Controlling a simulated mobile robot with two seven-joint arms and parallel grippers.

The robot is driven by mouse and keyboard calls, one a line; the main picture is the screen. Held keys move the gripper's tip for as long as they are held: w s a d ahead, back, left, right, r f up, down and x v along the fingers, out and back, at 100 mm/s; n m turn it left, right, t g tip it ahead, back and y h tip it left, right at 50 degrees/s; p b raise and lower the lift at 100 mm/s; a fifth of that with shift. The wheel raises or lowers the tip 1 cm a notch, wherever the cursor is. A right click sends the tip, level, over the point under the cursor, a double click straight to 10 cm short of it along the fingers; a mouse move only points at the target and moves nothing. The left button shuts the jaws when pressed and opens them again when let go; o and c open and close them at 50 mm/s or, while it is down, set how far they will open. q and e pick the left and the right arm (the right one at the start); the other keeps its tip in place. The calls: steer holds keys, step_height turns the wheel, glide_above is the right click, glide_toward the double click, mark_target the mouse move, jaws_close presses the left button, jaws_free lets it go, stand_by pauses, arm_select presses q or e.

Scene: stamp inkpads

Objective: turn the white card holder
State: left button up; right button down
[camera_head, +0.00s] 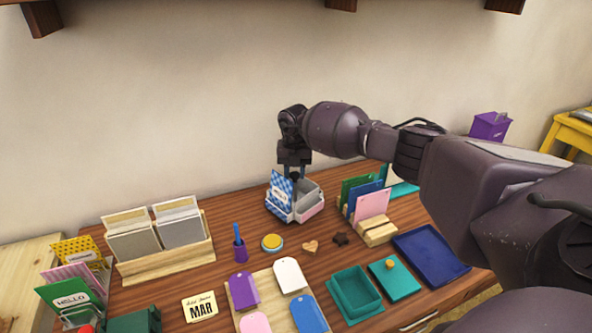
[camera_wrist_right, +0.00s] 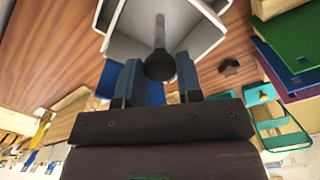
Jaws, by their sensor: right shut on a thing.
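The white card holder (camera_head: 308,206) stands on the wooden table near the back middle. It has divided compartments, with a blue checked card (camera_head: 281,190) in its left side and a pale pink patch on its front right. My right gripper (camera_head: 294,172) comes down over its middle from above. In the right wrist view, its two fingers (camera_wrist_right: 158,72) sit on both sides of a dark round knob (camera_wrist_right: 160,65) on a grey post rising from the holder (camera_wrist_right: 190,40). The gripper is shut on this knob. My left gripper is not in view.
A wooden card rack (camera_head: 377,232) with green, blue and pink cards stands close to the right.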

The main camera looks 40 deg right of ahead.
steer(key=shift+r+m+p, duration=0.1)
steer(key=shift+m+p, duration=0.25)
steer(key=shift+m, duration=0.45)
steer(key=shift+m+p, duration=0.4)
steer(key=shift+m, duration=0.7)
steer(key=shift+m, duration=0.3)
steer(key=c, duration=1.1)
jaws_free()
steer(key=shift+o, duration=0.2)
steer(key=shift+p, duration=0.3)
